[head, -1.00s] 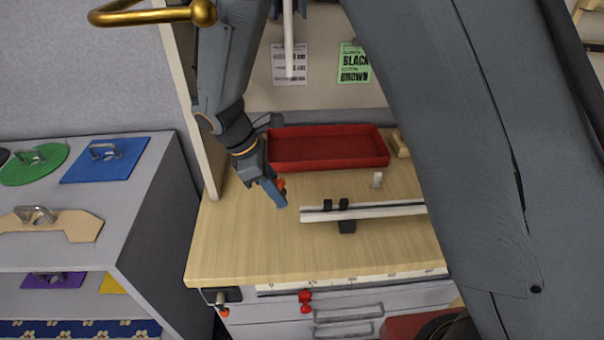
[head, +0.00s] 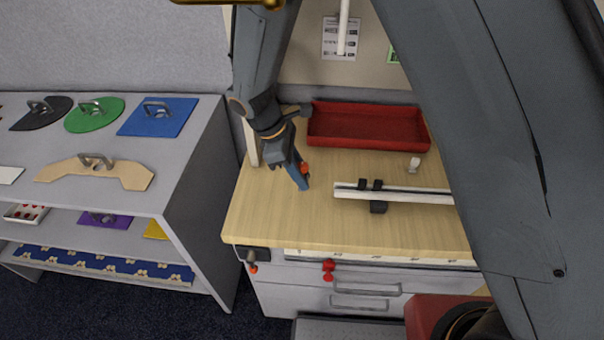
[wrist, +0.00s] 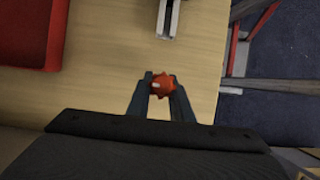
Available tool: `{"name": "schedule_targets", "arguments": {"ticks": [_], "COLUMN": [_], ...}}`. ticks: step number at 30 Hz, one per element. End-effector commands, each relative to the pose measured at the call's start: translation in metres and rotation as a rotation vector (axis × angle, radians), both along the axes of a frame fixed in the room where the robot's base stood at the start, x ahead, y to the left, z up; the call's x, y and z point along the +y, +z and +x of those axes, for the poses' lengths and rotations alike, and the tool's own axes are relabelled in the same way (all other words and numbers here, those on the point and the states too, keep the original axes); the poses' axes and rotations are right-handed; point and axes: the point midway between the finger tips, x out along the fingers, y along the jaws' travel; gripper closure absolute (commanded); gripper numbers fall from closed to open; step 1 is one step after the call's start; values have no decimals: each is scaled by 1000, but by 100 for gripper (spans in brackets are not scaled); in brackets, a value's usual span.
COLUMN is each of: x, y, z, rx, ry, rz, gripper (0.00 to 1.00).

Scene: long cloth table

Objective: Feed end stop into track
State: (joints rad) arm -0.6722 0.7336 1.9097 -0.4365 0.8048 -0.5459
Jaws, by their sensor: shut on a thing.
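My gripper (head: 304,184) is over the left part of the wooden table, left of the track. In the wrist view my gripper (wrist: 162,84) is shut on a small orange-red knobbed piece, the end stop (wrist: 162,86); it also shows in the head view (head: 304,168). The track (head: 415,195) is a pale rail lying left to right, with two black blocks on it near its left end and a dark support below. In the wrist view the track's end (wrist: 168,18) is ahead of the end stop, with a gap between them.
A red tray (head: 368,147) stands at the back of the wooden table (head: 270,222). A small white piece (head: 414,164) stands behind the track. A grey shelf (head: 190,160) with coloured handled boards is at the left. My arm hides the track's right end.

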Motion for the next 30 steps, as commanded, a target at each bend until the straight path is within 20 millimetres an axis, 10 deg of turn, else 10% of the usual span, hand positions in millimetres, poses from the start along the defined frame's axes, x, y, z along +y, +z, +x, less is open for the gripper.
{"name": "schedule_targets", "arguments": {"ticks": [30], "x": [-58], "y": [0], "z": [0], "rx": [0], "ry": [0], "rz": [1], "gripper": [100]}}
